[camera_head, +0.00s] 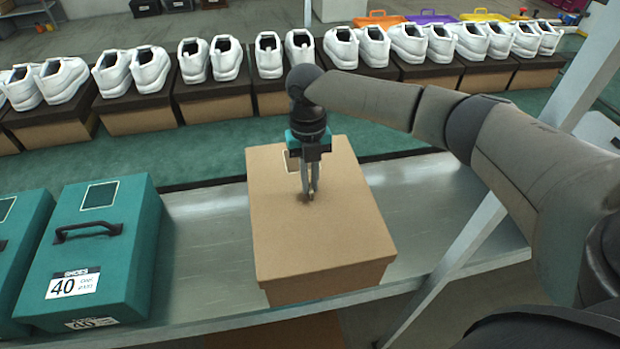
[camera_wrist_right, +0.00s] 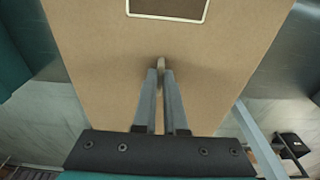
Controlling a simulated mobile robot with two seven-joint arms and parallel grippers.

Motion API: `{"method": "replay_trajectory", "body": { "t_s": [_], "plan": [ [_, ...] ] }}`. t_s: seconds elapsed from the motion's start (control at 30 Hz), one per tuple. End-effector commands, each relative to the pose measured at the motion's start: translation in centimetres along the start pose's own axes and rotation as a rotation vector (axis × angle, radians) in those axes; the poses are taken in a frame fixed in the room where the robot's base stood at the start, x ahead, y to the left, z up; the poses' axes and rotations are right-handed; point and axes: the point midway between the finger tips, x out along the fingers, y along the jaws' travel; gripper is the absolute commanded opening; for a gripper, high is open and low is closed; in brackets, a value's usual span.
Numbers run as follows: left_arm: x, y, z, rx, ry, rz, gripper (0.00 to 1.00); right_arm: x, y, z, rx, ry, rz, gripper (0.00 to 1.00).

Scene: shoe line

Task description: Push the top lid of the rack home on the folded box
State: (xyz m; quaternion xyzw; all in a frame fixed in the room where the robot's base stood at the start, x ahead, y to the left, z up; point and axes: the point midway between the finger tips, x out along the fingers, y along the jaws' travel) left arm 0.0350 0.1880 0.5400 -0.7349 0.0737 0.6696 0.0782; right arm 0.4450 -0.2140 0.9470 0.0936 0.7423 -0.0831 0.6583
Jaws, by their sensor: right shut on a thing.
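A brown cardboard lid (camera_head: 310,225) sits on a folded box in the middle of the metal table. My right gripper (camera_head: 309,192) points down over the lid. Its fingertips (camera_wrist_right: 160,68) are close together at the lid's top, shut on a small pale piece. I cannot tell whether they press on the lid. My left gripper is not in view.
A teal shoe box (camera_head: 125,255) with a black handle and a 40 label stands to the left, with another at the left edge. Bare metal table (camera_head: 205,250) lies between. Behind, white shoes (camera_head: 270,55) stand on a row of brown boxes. A grey post (camera_head: 455,255) is at right.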

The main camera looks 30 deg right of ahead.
Motion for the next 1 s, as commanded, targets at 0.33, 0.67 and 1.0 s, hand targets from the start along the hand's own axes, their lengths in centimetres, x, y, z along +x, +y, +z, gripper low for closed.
{"method": "replay_trajectory", "body": {
  "t_s": [0.33,0.67,1.0],
  "plan": [
    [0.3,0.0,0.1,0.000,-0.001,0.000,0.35,0.8,0.0,0.1,0.000,0.000,0.000,0.00],
    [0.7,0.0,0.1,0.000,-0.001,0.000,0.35,1.4,0.0,0.2,0.001,0.000,0.000,0.00],
    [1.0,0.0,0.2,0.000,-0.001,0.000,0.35,2.1,0.0,0.2,0.000,0.000,0.000,0.00]
  ]
}}
